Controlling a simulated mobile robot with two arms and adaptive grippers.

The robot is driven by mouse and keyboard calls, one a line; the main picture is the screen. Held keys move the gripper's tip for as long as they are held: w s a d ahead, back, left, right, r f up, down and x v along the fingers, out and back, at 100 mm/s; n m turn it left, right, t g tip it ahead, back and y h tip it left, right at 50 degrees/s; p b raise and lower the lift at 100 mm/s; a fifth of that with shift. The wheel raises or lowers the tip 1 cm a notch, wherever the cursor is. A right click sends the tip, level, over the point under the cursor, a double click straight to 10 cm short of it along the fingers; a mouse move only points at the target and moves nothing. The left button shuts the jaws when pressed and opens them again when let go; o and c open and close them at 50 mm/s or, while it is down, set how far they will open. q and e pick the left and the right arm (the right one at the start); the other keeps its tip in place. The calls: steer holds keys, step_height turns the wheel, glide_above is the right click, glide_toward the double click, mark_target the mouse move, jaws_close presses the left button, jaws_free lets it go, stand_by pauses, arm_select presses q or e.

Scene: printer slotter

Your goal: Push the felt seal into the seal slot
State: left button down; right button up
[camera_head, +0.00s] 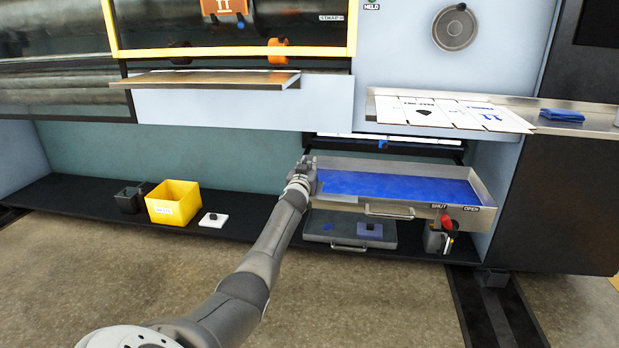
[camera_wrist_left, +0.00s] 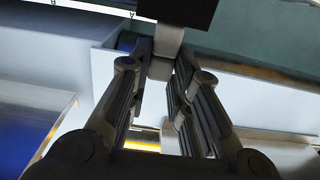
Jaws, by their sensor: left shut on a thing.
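My left gripper (camera_head: 304,172) is at the left end of the metal tray with the blue surface (camera_head: 395,185), by its upper left corner. In the left wrist view its two fingers (camera_wrist_left: 160,68) close on a small light grey stem that carries a dark block (camera_wrist_left: 178,12), which I take to be the felt seal. The block is cut off by the top edge of that view. In the head view the gripper hides it, and I cannot make out the seal slot or whether the block touches anything. My right gripper is not in view.
A yellow box (camera_head: 173,202), a dark cup (camera_head: 130,198) and a white block with a black knob (camera_head: 213,219) stand on the low shelf at left. A grey drawer (camera_head: 335,232) lies below the tray.

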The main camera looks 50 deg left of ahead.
arm_select(q)
steer(key=shift+f, duration=0.15)
steer(key=c, duration=1.3)
jaws_free()
steer(key=shift+o, duration=0.2)
steer(key=shift+s+d, duration=0.15)
steer(key=shift+s, duration=0.2)
steer(key=v, duration=1.1)
steer(key=shift+s+d, duration=0.1)
steer(key=shift+d, duration=0.05)
